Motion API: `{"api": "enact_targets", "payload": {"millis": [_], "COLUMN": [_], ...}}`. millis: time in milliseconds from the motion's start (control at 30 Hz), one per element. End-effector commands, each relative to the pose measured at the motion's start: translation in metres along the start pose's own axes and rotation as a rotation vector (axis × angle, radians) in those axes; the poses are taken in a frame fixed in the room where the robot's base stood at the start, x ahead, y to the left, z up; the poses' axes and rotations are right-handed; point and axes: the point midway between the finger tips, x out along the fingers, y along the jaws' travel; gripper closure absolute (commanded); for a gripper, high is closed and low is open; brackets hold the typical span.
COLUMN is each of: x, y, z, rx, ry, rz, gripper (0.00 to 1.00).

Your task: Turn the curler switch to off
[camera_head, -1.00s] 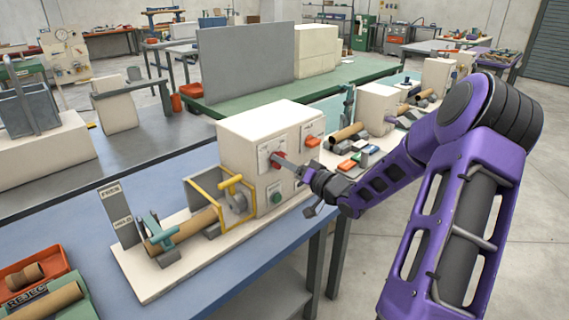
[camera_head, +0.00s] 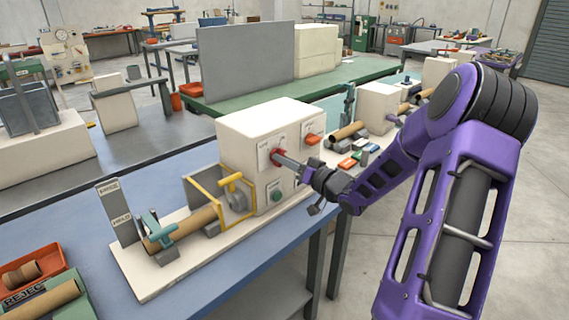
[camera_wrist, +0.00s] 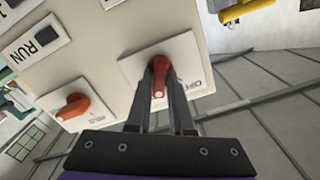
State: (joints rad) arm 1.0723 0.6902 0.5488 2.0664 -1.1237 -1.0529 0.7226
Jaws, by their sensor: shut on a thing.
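The winder's cream control box (camera_head: 245,140) stands on the blue bench. Its front carries a red rotary switch (camera_head: 277,154) on a white plate, which also shows in the wrist view (camera_wrist: 160,72). In the wrist view, my gripper (camera_wrist: 160,82) has its two fingers closed around the red switch handle, one on each side. In the head view, my gripper (camera_head: 287,160) reaches in from the right to the switch. The label on the plate (camera_wrist: 192,84) is partly hidden by the fingers. I cannot tell for sure which setting the handle points to.
An orange switch (camera_head: 312,139) sits beside the red one, also seen in the wrist view (camera_wrist: 73,105). A green button (camera_head: 277,195) is below. A yellow guard frame (camera_head: 205,190) and a cardboard tube (camera_head: 190,225) are to the left. Open floor lies to the right.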

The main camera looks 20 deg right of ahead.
Motion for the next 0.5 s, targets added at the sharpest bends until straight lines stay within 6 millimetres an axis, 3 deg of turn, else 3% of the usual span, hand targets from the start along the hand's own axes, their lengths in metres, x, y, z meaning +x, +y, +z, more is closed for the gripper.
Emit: {"api": "enact_targets", "payload": {"millis": [500], "x": [0.0004], "y": [0.0008], "z": [0.0031], "rx": [-0.489], "ry": [0.001], "rz": [-0.002], "gripper": [1.00]}}
